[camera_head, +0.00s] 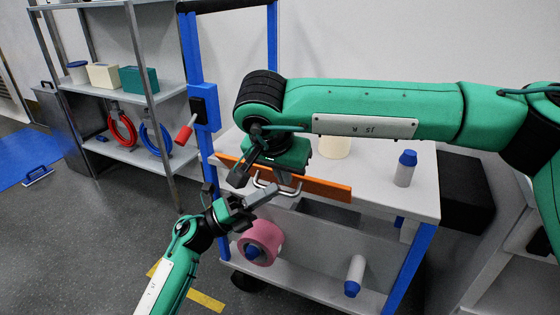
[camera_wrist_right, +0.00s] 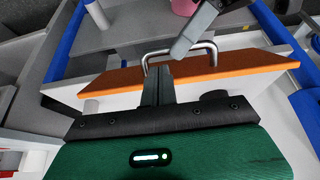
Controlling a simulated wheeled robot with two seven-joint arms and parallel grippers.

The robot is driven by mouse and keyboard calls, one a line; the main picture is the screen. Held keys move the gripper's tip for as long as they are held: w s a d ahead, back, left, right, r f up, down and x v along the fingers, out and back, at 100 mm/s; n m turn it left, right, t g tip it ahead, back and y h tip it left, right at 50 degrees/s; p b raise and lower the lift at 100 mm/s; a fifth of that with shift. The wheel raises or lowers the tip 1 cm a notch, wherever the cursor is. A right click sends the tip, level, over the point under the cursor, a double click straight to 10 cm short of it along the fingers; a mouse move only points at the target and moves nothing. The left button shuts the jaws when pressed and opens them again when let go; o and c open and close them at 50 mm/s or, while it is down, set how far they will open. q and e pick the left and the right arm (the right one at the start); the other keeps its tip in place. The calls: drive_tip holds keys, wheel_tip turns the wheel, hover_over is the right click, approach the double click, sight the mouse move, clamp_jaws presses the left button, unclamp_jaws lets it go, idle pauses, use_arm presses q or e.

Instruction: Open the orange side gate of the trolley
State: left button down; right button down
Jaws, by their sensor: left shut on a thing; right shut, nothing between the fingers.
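The orange side gate (camera_head: 325,187) runs along the near edge of the trolley's upper deck (camera_head: 425,203). It also shows in the right wrist view (camera_wrist_right: 235,67), with its silver U-shaped handle (camera_wrist_right: 205,48). My left gripper (camera_head: 262,195) is shut on the handle (camera_head: 292,191), coming from the lower left; its grey finger shows in the right wrist view (camera_wrist_right: 190,38). My right gripper (camera_head: 286,179) points down at the gate, shut and empty. Its fingers (camera_wrist_right: 158,80) are beside the handle's left end; I cannot tell whether they touch the gate.
A red-gripped lever (camera_head: 186,131) is on the trolley's blue post (camera_head: 194,60). A pink roll (camera_head: 261,242) and another bottle (camera_head: 355,275) are on the lower shelf. A grey rack (camera_head: 165,90) stands left.

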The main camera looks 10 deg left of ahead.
sight(286, 192)
drive_tip(key=shift+x, duration=1.1)
use_arm(q)
drive_tip(key=shift+w+f, duration=0.1)
drive_tip(key=shift+f, duration=0.05)
use_arm(e)
drive_tip(key=shift+s+a+f, duration=0.2)
drive_tip(key=shift+s+f, duration=0.25)
drive_tip(key=shift+f, duration=0.25)
use_arm(q)
drive_tip(key=c, duration=1.5)
unclamp_jaws()
use_arm(e)
drive_tip(key=shift+d+f, duration=0.1)
drive_tip(key=shift+w, duration=0.15)
